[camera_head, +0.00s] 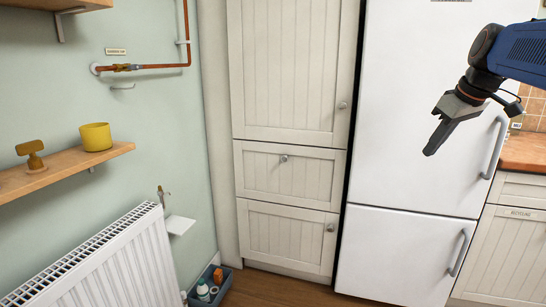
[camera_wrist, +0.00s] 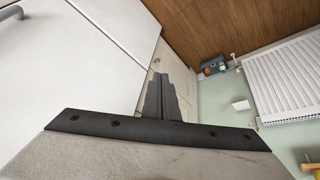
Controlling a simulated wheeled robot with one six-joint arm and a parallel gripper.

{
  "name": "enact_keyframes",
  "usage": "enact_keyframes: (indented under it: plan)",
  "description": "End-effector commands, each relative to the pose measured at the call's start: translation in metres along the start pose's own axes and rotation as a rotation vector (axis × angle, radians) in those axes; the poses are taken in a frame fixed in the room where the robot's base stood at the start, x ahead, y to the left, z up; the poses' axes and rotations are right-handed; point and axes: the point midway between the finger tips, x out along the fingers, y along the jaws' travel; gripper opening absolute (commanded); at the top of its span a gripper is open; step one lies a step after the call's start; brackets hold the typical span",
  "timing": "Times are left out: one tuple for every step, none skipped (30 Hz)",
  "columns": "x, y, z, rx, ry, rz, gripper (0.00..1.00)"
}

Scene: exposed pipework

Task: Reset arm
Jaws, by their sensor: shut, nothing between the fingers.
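My gripper (camera_head: 428,150) is at the upper right of the head view, in front of the white fridge (camera_head: 410,130). It points down and to the left, and its fingers are together with nothing held. In the wrist view my gripper (camera_wrist: 159,78) shows as dark fingers closed against each other at the middle. It appears clear of the fridge and the cabinet.
A cream cabinet (camera_head: 290,75) stands left of the fridge. A radiator (camera_head: 105,265), a wooden shelf (camera_head: 70,172) with a yellow pot (camera_head: 96,136), and copper piping (camera_head: 160,66) are on the left wall. A blue crate (camera_head: 210,286) sits on the floor. A wooden counter (camera_head: 523,152) is at right.

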Motion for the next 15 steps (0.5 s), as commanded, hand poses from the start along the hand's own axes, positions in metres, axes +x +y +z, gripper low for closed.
enact_keyframes:
  plan:
    - [0.005, -0.021, 0.013, 0.02, -0.008, 0.001, 0.0]
    - [0.008, -0.032, 0.02, 0.036, -0.012, 0.003, 0.0]
    - [0.013, -0.045, 0.03, 0.058, -0.018, 0.006, 0.0]
    - [0.017, -0.055, 0.038, 0.074, -0.023, 0.009, 0.0]
    - [0.02, -0.065, 0.046, 0.089, -0.026, 0.011, 0.0]
    - [0.026, -0.078, 0.058, 0.111, -0.032, 0.014, 0.0]
    - [0.03, -0.088, 0.066, 0.125, -0.035, 0.018, 0.0]
    - [0.034, -0.097, 0.075, 0.141, -0.038, 0.021, 0.0]
    - [0.04, -0.109, 0.088, 0.16, -0.043, 0.023, 0.0]
    - [0.044, -0.118, 0.097, 0.175, -0.045, 0.028, 0.0]
    - [0.048, -0.127, 0.107, 0.189, -0.048, 0.031, 0.0]
    - [0.055, -0.138, 0.12, 0.209, -0.052, 0.034, 0.0]
    - [0.059, -0.146, 0.13, 0.222, -0.054, 0.038, 0.0]
    - [0.064, -0.154, 0.141, 0.236, -0.056, 0.042, 0.0]
    - [0.071, -0.165, 0.154, 0.255, -0.058, 0.046, 0.0]
